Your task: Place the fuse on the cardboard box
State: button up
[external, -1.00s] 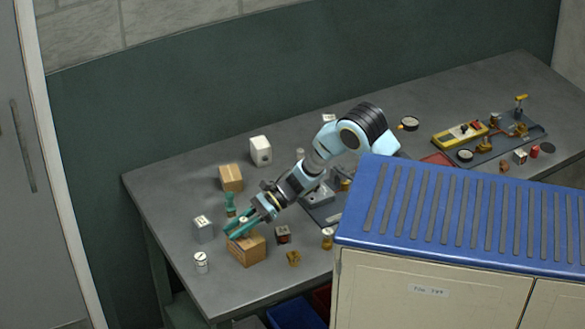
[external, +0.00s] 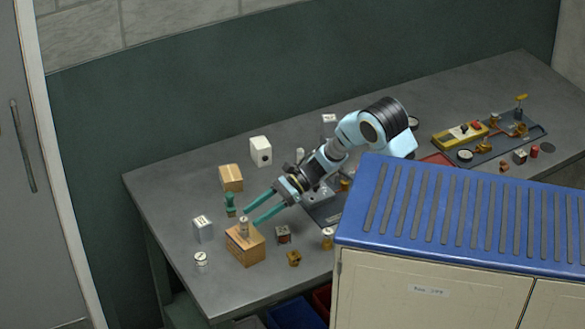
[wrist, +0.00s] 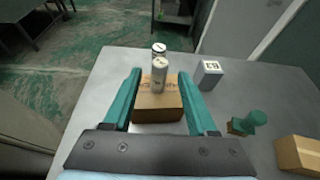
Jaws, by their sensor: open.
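The fuse, a small pale cylinder (external: 244,228), stands upright on top of a brown cardboard box (external: 250,252) near the front left of the bench. In the wrist view the fuse (wrist: 160,76) stands on the box (wrist: 158,108), between the lines of my fingers. My gripper (external: 251,216) is open, with its teal fingers spread. The fingers are drawn back to the right of the fuse and apart from it, holding nothing.
A second cardboard box (external: 231,179) stands farther back, with a green-topped part (external: 230,204) in front of it. A grey-white block (external: 202,229) and a white cylinder (external: 200,262) stand left. A dark cube (external: 283,235) and brass fitting (external: 294,258) sit right.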

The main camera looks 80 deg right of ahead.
jog(key=w+d+r+m+t+h, duration=0.1)
jog(key=d+r+m+t+h, duration=0.25)
jog(key=m, duration=0.85)
jog(key=s+a+f+m+g+h, duration=0.1)
jog(key=s+f+m+g+h, duration=0.1)
jog(key=m, duration=0.6)
jog(key=s+a+f+m+g+h, duration=0.1)
jog(key=s+f+m+g+h, duration=0.2)
jog(key=s+m, duration=0.4)
jog(key=s+a+f+m+g+h, duration=0.2)
jog(key=s+f+m, duration=0.2)
jog(key=m, duration=0.7)
jog(key=shift+s+a+f+g+h+b, duration=0.15)
jog(key=shift+s+g+h+b, duration=0.2)
jog(key=shift+s, duration=0.4)
jog(key=s+a+f+m+g+y, duration=0.1)
jog(key=s+a+f+m+g, duration=0.1)
jog(key=s+a+m, duration=0.4)
jog(key=s+m+g, duration=0.1)
jog(key=s+m, duration=0.1)
jog(key=s, duration=0.2)
jog(key=shift+g, duration=0.4)
